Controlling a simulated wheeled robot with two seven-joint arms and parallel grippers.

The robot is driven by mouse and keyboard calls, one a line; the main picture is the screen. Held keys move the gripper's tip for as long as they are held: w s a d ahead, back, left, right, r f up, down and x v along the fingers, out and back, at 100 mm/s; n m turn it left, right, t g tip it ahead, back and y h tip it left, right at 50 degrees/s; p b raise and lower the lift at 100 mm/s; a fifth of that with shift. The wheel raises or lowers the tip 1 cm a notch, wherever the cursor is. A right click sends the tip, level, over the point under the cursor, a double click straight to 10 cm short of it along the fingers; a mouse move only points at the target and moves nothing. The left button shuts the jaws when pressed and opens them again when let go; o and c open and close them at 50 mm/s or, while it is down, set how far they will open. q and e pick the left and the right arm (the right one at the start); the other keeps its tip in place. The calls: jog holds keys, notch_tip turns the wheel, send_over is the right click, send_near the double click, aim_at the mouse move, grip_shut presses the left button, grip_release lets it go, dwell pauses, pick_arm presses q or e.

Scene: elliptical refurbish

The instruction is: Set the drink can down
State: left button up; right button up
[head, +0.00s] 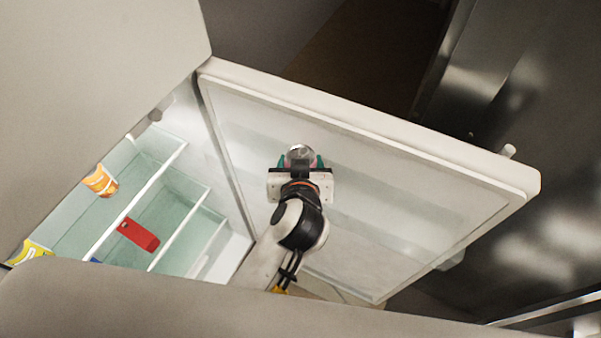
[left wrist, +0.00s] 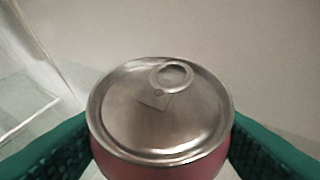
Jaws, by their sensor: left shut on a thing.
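The drink can (head: 299,152) is pinkish red with a silver top, and it is held in front of the open fridge door's inner face. In the left wrist view its silver lid (left wrist: 158,112) with the pull ring fills the middle, between green finger pads. My left gripper (head: 300,162) is shut on the can. The can's lower part is hidden by the gripper in the head view, and I cannot tell whether its base touches anything. My right gripper is not in view.
The fridge door (head: 400,190) stands open to the right. Fridge shelves (head: 150,185) at the left hold an orange-and-white container (head: 101,181), a red item (head: 138,236) and a yellow item (head: 32,250). Much shelf surface is bare. A pale panel (head: 90,70) covers the upper left.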

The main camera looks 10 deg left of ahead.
pick_arm(q)
jog(key=shift+f, duration=0.15)
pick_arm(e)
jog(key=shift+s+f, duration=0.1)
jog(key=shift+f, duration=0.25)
pick_arm(q)
jog(key=shift+f, duration=0.1)
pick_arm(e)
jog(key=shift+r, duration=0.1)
pick_arm(q)
jog(key=o, duration=1.2)
jog(key=shift+f, duration=0.1)
jog(key=p+v, duration=0.7)
jog(key=v, duration=0.5)
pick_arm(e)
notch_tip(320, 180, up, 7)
pick_arm(q)
jog(key=shift+s, duration=0.1)
